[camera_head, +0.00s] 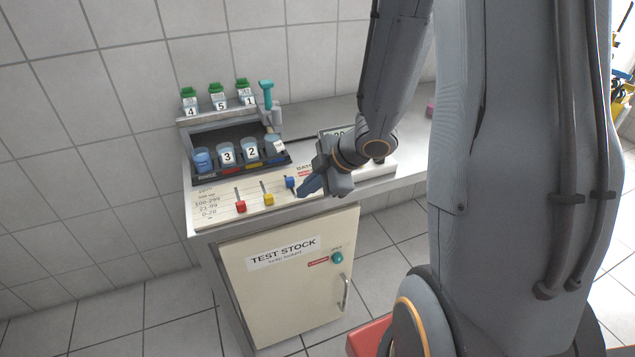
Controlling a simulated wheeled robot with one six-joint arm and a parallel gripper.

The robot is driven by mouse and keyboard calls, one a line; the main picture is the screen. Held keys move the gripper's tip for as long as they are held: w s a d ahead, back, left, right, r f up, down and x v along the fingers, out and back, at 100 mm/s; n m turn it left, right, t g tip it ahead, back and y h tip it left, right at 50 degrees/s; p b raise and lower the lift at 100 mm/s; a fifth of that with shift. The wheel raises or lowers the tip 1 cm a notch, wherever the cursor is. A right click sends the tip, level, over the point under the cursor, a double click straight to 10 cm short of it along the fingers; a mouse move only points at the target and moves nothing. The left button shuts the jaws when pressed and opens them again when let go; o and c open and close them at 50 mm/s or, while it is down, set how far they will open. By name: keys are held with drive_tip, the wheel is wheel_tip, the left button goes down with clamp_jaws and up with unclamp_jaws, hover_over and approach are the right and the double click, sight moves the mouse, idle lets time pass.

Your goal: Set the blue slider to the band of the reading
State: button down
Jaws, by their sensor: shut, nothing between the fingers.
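The cream slider panel (222,214) lies on the counter with a red, a yellow and a blue slider. The blue slider (290,182) stands highest in its slot, at the right of the row. My gripper (303,191) is shut and empty, with its tips close beside the blue slider on its lower right. I cannot tell whether they touch. The printed bands at the panel's left include 100-299, 21-99 and 0-20, in small print. A display (338,131) behind my wrist is partly hidden, and its reading cannot be made out in full.
The red slider (241,207) and yellow slider (268,200) stand left of the blue one. Behind them is a dark rack (190,179) with numbered cups, green-capped bottles (218,97) and a teal-handled tool (266,92). Below is a TEST STOCK cabinet (280,290).

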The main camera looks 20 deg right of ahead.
sight(290, 182)
drive_tip(key=shift+w+a+f+p, duration=0.15)
drive_tip(key=shift+w+p, duration=0.1)
drive_tip(key=shift+w, duration=0.5)
drive_tip(key=shift+w+a+f+p, duration=0.1)
drive_tip(key=shift+w+f+p, duration=0.1)
drive_tip(key=shift+w, duration=0.6)
drive_tip(key=shift+w+a+f+p, duration=0.15)
drive_tip(key=shift+w+p, duration=0.1)
drive_tip(key=shift+w, duration=0.5)
drive_tip(key=shift+d, duration=0.1)
drive_tip(key=w+p, duration=0.3)
drive_tip(key=w, duration=0.2)
drive_tip(key=shift+d, duration=0.1)
drive_tip(key=shift+w+d, duration=0.15)
drive_tip(key=shift+d, duration=0.05)
drive_tip(key=shift+r, duration=0.1)
drive_tip(key=shift+a, duration=0.1)
